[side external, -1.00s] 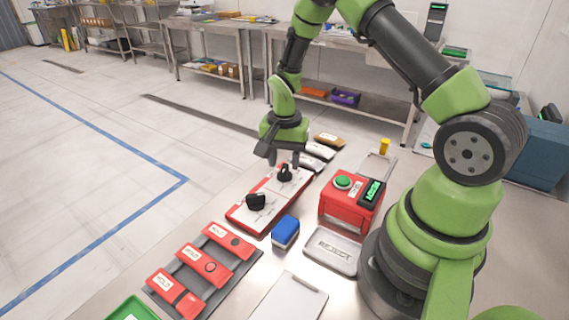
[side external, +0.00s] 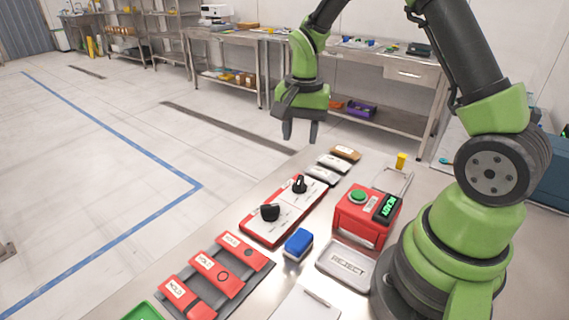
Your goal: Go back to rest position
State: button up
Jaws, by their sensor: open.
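My gripper (side external: 300,134) is raised well above the table in the side external view, with its two fingers pointing down, apart and empty. It hangs clear of the red-edged panel (side external: 284,223). Two black knobs stand on that panel: a front knob (side external: 270,212) and a back knob (side external: 299,184). Nothing is in contact with the fingers.
A red box (side external: 352,225) with a green button and lit display stands right of the panel. A blue block (side external: 298,242), a REJECT tray (side external: 346,265), a rack of red HOLD pieces (side external: 217,275) and a yellow object (side external: 401,160) are on the table.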

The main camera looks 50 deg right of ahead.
jog(key=s+a+r+n+t, duration=0.2)
jog(key=s+a+r, duration=0.1)
jog(key=r, duration=0.3)
jog(key=s+a+r+n+t, duration=0.2)
jog(key=s+a+r, duration=0.2)
jog(key=r, duration=0.3)
jog(key=s+a+r+n+t+y, duration=0.2)
jog(key=s+a+r+n, duration=0.1)
jog(key=s, duration=0.6)
jog(key=shift+s+a+r+n+t, duration=0.2)
jog(key=shift+s+a+n+t, duration=0.2)
jog(key=shift+a+n, duration=0.55)
jog(key=shift+w+d, duration=0.1)
jog(key=shift+d, duration=0.1)
